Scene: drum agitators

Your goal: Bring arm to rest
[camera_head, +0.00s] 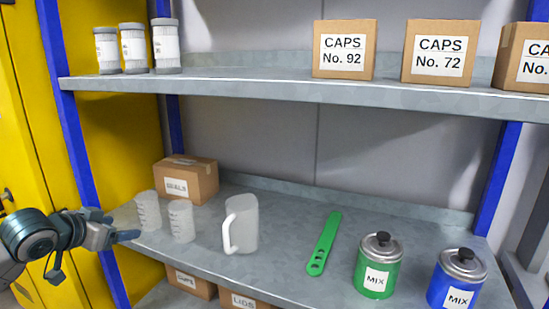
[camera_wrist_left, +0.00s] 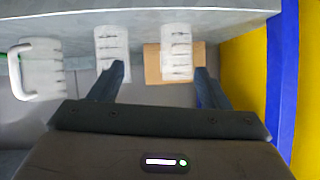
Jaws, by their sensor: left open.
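My left gripper (camera_head: 126,226) is at the left end of the middle shelf (camera_head: 290,262), by the blue post. Its fingers are apart with nothing held. The left wrist view shows the two spread fingertips (camera_wrist_left: 160,72) with a clear measuring cup (camera_wrist_left: 177,50) and another cup (camera_wrist_left: 112,52) beyond them, seen upside down. In the head view the two cups (camera_head: 148,210) (camera_head: 181,220) stand upright just right of the gripper. Whether a finger touches the nearest cup is unclear. My right gripper is not in view.
A clear pitcher (camera_head: 241,224), green paddle (camera_head: 324,243), green MIX can (camera_head: 377,266) and blue MIX can (camera_head: 457,279) are on the shelf. A cardboard box (camera_head: 187,178) stands behind the cups. The blue post (camera_head: 85,175) and yellow cabinet (camera_head: 25,120) are at the left.

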